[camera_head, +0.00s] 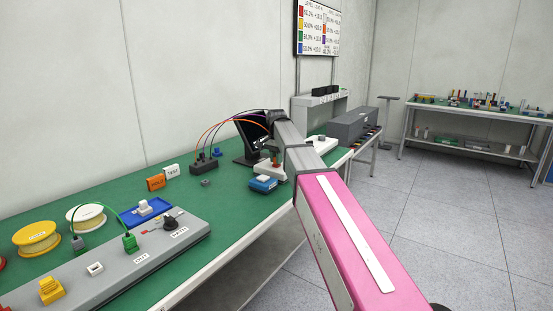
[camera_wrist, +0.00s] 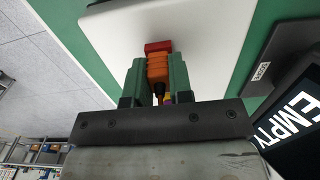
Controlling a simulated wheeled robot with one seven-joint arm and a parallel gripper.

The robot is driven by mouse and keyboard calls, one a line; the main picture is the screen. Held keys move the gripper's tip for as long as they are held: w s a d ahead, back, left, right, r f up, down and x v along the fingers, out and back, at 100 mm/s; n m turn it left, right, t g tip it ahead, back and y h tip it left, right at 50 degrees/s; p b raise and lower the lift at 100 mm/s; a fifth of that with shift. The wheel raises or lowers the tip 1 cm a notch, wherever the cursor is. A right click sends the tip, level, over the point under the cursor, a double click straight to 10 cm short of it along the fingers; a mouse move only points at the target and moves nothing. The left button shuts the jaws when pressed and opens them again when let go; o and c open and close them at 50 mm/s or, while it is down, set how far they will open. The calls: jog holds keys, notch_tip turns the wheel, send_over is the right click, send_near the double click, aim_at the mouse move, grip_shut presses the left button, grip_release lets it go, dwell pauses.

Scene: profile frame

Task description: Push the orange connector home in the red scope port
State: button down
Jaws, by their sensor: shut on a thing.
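The orange connector (camera_wrist: 158,70) is between the green fingers of my gripper (camera_wrist: 158,78) in the wrist view. My gripper is shut on it. The red scope port (camera_wrist: 158,46) stands on a white surface (camera_wrist: 205,30) just beyond the connector's front end. The two look lined up and touching or nearly so; how deep the connector sits cannot be told. In the head view my gripper (camera_head: 275,157) is over the white base beside the dark screen, and my arm hides most of the connector and port.
A dark screen (camera_wrist: 305,105) reading "EMPTY" stands close to my gripper's right in the wrist view. Coloured cables (camera_head: 222,121) arc from a black block (camera_head: 203,166) towards the screen. A blue box (camera_head: 263,183) lies near the bench (camera_head: 235,210) edge. A grey panel (camera_head: 110,262) fills the front left.

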jog(key=c, duration=0.9)
grip_release()
jog(key=shift+c, duration=0.2)
notch_tip(320, 180, up, 10)
jog(key=shift+f, duration=0.1)
jog(key=shift+r, duration=0.5)
jog(key=shift+s, duration=0.1)
